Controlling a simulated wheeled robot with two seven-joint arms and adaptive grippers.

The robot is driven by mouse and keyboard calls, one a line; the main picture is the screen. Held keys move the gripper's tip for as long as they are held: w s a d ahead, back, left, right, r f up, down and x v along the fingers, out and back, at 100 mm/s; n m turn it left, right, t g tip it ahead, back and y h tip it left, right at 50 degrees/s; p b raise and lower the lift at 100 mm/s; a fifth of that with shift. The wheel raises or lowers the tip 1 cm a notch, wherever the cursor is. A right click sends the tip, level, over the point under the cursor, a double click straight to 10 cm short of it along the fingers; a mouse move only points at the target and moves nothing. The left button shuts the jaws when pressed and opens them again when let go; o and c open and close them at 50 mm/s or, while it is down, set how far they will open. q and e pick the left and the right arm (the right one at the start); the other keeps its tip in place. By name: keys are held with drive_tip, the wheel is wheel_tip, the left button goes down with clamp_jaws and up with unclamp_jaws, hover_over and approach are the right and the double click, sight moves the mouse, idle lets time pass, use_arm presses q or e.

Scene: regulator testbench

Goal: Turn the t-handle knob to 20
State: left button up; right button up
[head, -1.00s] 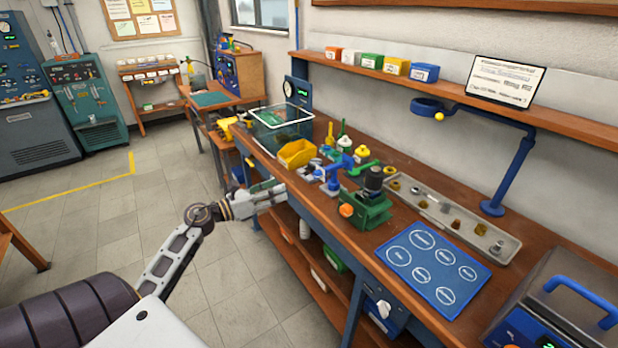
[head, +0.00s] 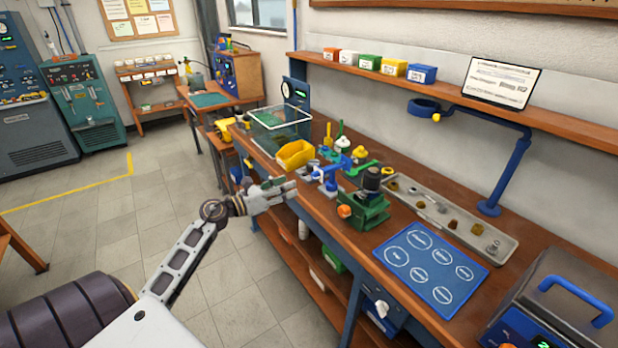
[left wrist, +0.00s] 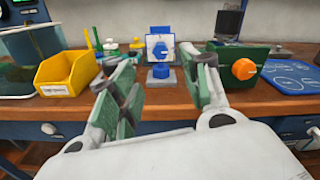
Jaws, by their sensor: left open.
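A blue regulator (head: 331,174) stands near the bench's front edge. In the left wrist view, its blue knob (left wrist: 160,51) sits before a white plate on a grey base, with a blue part below. An orange knob (head: 345,211) is on a green block (head: 368,213) to its right; it also shows in the left wrist view (left wrist: 243,69) with a pale mark. I cannot tell any scale value. My left gripper (head: 292,187) is open and empty, just short of the blue regulator. In the left wrist view its fingers (left wrist: 161,88) spread either side of the regulator, apart from it.
A yellow bin (head: 296,154) is left of the regulator, with a clear box (head: 272,135) behind. A long tray (head: 450,215) with small parts and a blue mat (head: 432,266) lie to the right. A blue-handled case (head: 555,310) is at the near right.

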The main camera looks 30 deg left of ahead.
sight(313, 176)
use_arm(q)
drive_tip(key=x, duration=0.5)
drive_tip(key=shift+w+d+p, duration=0.15)
drive_tip(key=shift+w+p, duration=0.2)
drive_tip(key=shift+p, duration=0.05)
drive_tip(key=shift+w+d, duration=0.25)
drive_tip(key=shift+w, duration=0.4)
drive_tip(key=shift+w+d, duration=0.25)
drive_tip(key=shift+w, duration=0.3)
drive_tip(key=shift+w+d, duration=0.25)
drive_tip(key=shift+w, duration=0.3)
drive_tip(key=c, duration=1)
drive_tip(key=shift+p, duration=0.3)
